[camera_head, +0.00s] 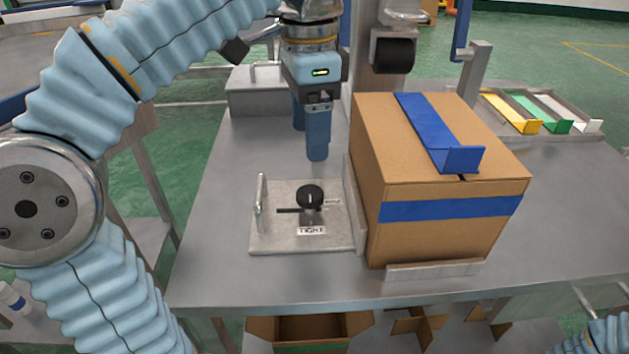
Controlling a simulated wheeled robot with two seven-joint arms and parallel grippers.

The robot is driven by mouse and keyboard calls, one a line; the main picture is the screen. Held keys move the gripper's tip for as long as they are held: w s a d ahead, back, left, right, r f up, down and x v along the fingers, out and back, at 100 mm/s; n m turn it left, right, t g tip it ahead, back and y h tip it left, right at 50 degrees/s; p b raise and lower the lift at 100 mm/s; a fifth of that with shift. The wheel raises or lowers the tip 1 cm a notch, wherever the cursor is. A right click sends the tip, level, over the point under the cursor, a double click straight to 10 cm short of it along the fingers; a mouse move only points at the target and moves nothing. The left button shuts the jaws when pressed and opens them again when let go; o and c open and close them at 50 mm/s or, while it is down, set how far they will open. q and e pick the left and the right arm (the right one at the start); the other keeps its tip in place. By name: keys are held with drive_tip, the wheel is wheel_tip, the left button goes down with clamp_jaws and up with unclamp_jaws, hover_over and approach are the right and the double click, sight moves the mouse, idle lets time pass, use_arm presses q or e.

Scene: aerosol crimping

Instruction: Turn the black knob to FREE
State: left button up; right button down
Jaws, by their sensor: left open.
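The black knob (310,196) stands on a grey metal plate (270,235) on the table. A white line marks its top, pointing roughly toward and away from me. A white label reading TIGHT (311,230) lies on the near side of the knob. A dark slot or bar runs to the left beneath the knob. No FREE label is readable. My left gripper (309,140) points down above and just behind the knob, with its blue fingers open and empty, apart from the knob. My right gripper is out of view; only bits of my right arm show at the lower right corner.
A cardboard box (430,240) with blue tape stands right of the plate, against a thin metal wall. A grey metal box (258,98) sits behind left. Yellow, green and white strips (535,112) lie in a back-right rack. The table (215,205) left of the plate is clear.

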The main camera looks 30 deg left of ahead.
sight(310, 193)
use_arm(q)
wheel_tip(310, 193, down, 10)
drive_tip(key=shift+f+b, duration=0.25)
drive_tip(key=shift+b, duration=0.8)
drive_tip(key=c, duration=1.1)
drive_tip(key=shift+o, duration=0.2)
